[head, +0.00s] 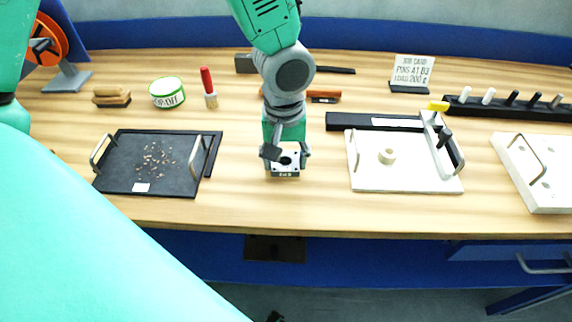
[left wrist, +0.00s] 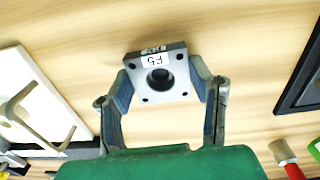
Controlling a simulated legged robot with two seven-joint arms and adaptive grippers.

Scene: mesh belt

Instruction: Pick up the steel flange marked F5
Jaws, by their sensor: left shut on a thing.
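The steel flange (head: 286,172) is a square grey block with a round centre hole and small corner holes. In the left wrist view the flange (left wrist: 147,88) carries a white label that reads F5. My left gripper (head: 286,154) is shut on it, with one finger on each side. In the left wrist view the gripper (left wrist: 166,86) frames the flange, and wood shows around it. I cannot tell whether the flange touches the table or hangs just above it. My right gripper is not in view.
On the wooden table (head: 250,215), a dark tray (head: 120,175) with small bits lies left of the flange. A white tray (head: 400,178) with a beige ring lies right. A job card (head: 412,70) stands behind. Bare wood separates the trays from the flange.

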